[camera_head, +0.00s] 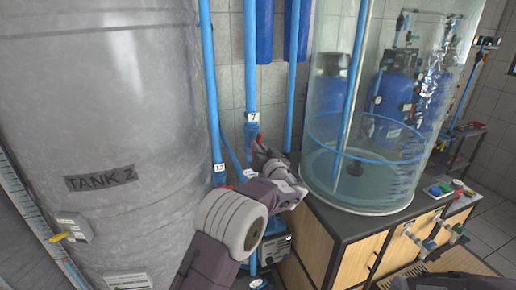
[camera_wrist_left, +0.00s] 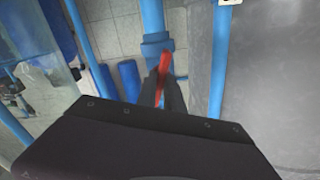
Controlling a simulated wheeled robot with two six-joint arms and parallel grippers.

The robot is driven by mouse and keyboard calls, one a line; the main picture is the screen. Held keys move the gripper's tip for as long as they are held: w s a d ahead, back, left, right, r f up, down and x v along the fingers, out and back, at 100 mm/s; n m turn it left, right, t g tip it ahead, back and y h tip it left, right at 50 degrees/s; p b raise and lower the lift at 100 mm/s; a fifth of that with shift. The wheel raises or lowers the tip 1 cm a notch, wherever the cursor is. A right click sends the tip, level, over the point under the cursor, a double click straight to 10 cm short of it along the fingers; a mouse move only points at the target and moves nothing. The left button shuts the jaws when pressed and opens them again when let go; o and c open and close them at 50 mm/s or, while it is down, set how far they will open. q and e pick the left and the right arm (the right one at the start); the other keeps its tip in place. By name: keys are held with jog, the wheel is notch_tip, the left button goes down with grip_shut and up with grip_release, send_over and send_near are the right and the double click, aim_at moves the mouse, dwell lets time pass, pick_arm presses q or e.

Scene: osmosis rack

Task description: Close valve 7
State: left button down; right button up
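Valve 7 is on the blue vertical pipe with the label "7" (camera_head: 253,117), right of the large grey tank. Its red handle (camera_head: 258,138) shows just above my left gripper (camera_head: 262,152). In the left wrist view the red handle (camera_wrist_left: 165,64) juts from the blue valve body (camera_wrist_left: 156,46) and reaches down between the dark fingers of my left gripper (camera_wrist_left: 166,92). The fingers are close together around the handle. I cannot tell whether they press on it. The handle looks roughly in line with the pipe. My right gripper is not in view.
The grey tank marked "TANK 2" (camera_head: 100,179) fills the left. A neighbouring blue pipe with label "13" (camera_head: 219,167) has a red handle (camera_head: 221,186) close to my arm. A clear cylinder (camera_head: 335,125) with water stands on a wooden cabinet (camera_head: 355,262) at the right.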

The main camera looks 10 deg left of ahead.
pick_arm(q)
jog(key=shift+f+m+b, duration=0.15)
jog(key=shift+m+b, duration=6.2)
jog(key=shift+m, duration=0.45)
jog(key=c, duration=1.5)
grip_release()
jog(key=shift+o, duration=0.2)
